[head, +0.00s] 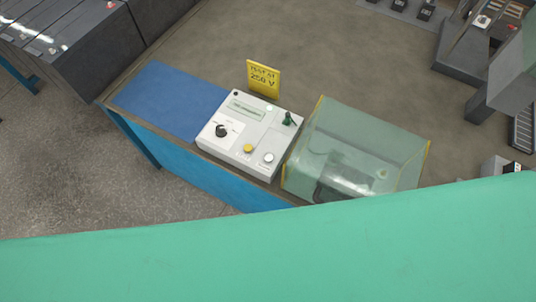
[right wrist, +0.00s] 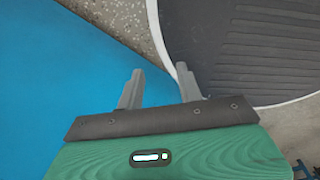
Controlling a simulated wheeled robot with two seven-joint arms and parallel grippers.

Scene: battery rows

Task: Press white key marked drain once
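A white control box (head: 240,140) sits on the bench near its front edge. On its top are a round white key (head: 268,157) at the front right and a yellow key (head: 248,148) to its left. The lettering by the keys is too small to read. A black knob (head: 221,131), a display (head: 246,111) and a green lever (head: 289,119) are also on the box. My right gripper (right wrist: 159,70) shows in the right wrist view, fingers apart with nothing between them, by a plain blue surface (right wrist: 60,80). My left gripper is not in view.
A clear cover with yellow edges (head: 372,135) stands right of the box. A yellow sign reading 250 V (head: 263,78) stands behind it, and a blue mat (head: 172,100) lies to its left. A green arm surface of mine crosses the bottom of the head view. The bench behind is mostly clear.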

